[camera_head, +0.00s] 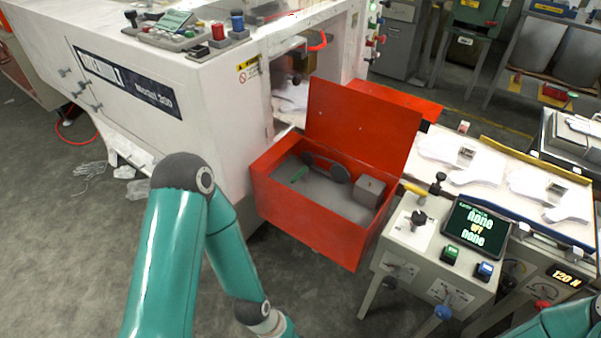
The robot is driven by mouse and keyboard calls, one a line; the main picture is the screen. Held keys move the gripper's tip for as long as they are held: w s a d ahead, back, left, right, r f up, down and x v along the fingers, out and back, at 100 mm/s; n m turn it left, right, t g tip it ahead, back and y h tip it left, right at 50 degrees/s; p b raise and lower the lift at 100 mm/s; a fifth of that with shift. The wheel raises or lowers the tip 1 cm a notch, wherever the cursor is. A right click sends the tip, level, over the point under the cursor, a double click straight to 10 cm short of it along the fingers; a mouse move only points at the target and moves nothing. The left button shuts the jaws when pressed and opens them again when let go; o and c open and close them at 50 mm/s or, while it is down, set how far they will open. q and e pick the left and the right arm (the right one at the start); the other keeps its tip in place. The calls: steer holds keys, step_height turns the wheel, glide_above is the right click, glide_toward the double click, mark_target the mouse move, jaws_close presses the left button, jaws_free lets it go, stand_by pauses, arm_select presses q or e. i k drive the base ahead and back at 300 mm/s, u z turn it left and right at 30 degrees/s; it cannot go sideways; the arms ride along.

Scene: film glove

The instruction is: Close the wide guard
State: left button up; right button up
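A red metal housing (298,225) stands at the middle, against the white machine. Its wide red panel (361,122) stands raised at the back, and the inside is open to view. I take this panel to be the wide guard, but no label shows. Inside are a grey floor, dark round parts and a grey block (369,191). My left arm reaches down in front of the housing, and its gripper is below the picture's edge. Only a teal piece of my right arm shows at the bottom right; its gripper is out of view.
A small control stand (434,245) with a screen, knobs and buttons is close on the right of the housing. Behind it, a conveyor (478,172) carries white glove shapes. The white machine (175,90) fills the left back. Grey floor at lower left is mostly clear.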

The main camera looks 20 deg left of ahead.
mark_target(385, 140)
steer(key=u, duration=0.15)
steer(key=i, duration=0.5)
steer(key=u, duration=1.05)
